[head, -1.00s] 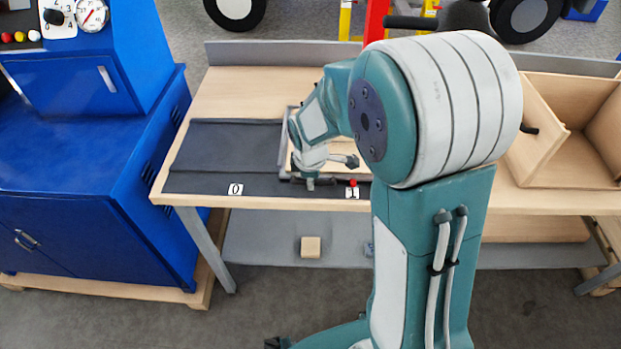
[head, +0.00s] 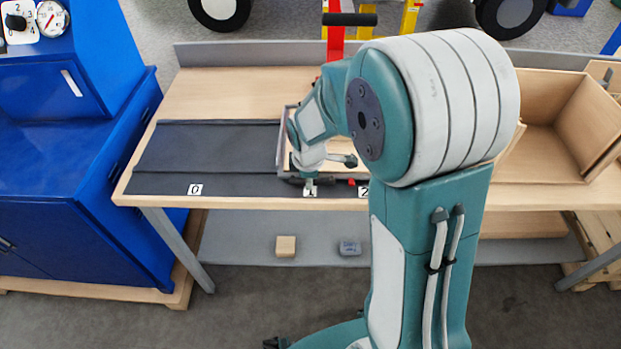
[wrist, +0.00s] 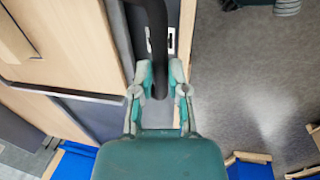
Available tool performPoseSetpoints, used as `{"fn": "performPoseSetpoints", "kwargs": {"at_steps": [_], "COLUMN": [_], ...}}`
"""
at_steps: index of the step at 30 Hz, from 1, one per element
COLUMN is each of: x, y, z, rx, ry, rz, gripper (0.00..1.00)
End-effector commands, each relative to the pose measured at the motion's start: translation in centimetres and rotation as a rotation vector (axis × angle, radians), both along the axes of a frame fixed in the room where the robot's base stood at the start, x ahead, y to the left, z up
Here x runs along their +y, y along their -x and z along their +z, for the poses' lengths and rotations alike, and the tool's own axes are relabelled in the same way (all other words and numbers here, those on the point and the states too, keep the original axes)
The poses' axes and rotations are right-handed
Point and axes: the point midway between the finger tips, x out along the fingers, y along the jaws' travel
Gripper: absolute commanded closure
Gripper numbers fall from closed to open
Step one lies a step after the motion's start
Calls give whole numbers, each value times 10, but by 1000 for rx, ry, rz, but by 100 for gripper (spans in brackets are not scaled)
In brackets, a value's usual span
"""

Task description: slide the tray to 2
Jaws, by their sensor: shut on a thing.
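The tray (head: 281,150), with a grey rim and a pale wooden floor, sits on the dark track (head: 215,145) on the workbench. My arm hides its right part. Its red marker (head: 352,182) is just left of the white label 2 (head: 364,191) and well right of label 1 (head: 310,192). My gripper (head: 309,178) is at the tray's front edge. In the wrist view the gripper (wrist: 160,80) is shut on the tray's dark bar handle (wrist: 157,35), one finger on each side. The tray rim (wrist: 85,95) lies to its left there.
Label 0 (head: 195,189) is near the track's left end, which is empty. An open wooden box (head: 545,140) stands on the bench at right. A blue cabinet (head: 70,190) is at left. Small blocks lie on the lower shelf (head: 230,240).

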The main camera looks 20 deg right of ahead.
Motion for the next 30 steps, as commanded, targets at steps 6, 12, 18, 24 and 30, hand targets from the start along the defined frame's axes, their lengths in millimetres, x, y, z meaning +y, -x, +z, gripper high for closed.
{"fn": "performPoseSetpoints", "kwargs": {"at_steps": [6,12,18,24,30], "x": [-30,-41,-42,-42,-40], "y": [8,12,12,12,12], "z": [1,1,1,1,0], "rx": [-3,-3,-2,-1,1], "ry": [-3,-5,-4,-4,-4], "rz": [-3,-2,-1,-1,0], "gripper": [100,100,100,47,47]}}
